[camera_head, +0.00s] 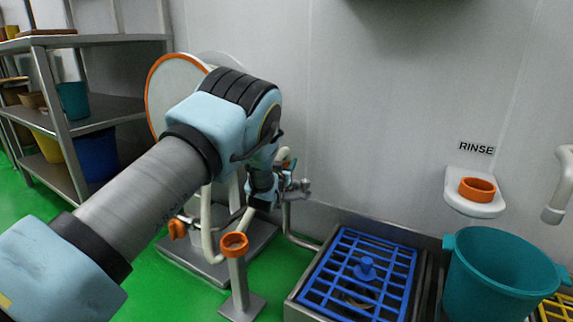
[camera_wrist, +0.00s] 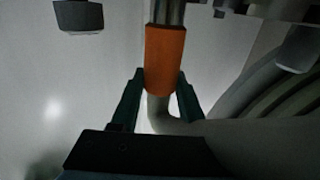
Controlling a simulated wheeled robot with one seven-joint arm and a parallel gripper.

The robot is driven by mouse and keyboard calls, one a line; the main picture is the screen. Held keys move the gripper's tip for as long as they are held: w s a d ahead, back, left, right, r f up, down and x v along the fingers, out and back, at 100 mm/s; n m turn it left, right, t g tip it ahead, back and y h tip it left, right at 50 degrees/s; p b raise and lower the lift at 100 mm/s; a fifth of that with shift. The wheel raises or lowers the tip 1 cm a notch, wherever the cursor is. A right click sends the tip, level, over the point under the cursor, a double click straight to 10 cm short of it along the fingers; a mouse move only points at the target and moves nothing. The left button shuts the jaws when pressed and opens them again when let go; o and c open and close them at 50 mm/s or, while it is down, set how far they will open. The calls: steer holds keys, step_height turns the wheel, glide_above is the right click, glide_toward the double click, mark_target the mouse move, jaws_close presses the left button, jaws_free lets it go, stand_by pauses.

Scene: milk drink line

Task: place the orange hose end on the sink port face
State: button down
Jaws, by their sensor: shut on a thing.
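The orange hose end (camera_wrist: 165,60) is upright between the two dark fingers of my gripper (camera_wrist: 160,78) in the wrist view. The gripper is shut on it. A pale hose (camera_wrist: 168,122) bends away below it. A metal pipe (camera_wrist: 166,12) lies in line at the orange end's top; I cannot tell whether they touch. In the head view my gripper (camera_head: 276,188) is beside a metal fitting (camera_head: 300,187) near the wall, and my arm hides most of the hose end. I cannot tell for certain which surface is the sink port face.
A blue grid (camera_head: 362,268) covers a metal basin at the lower middle. An orange ring (camera_head: 234,245) tops a stand left of it. A teal bucket (camera_head: 492,280) stands beneath the RINSE bracket (camera_head: 474,205). A hose reel (camera_head: 160,88) and shelves (camera_head: 100,115) are at left.

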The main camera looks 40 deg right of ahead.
steer(key=shift+c, duration=1.9)
jaws_free()
steer(key=shift+f, duration=0.1)
steer(key=shift+a, duration=0.15)
steer(key=p+v, duration=0.3)
steer(key=v, duration=0.8)
steer(key=shift+s+a+p, duration=0.2)
steer(key=shift+a+p, duration=0.15)
steer(key=shift+p, duration=0.05)
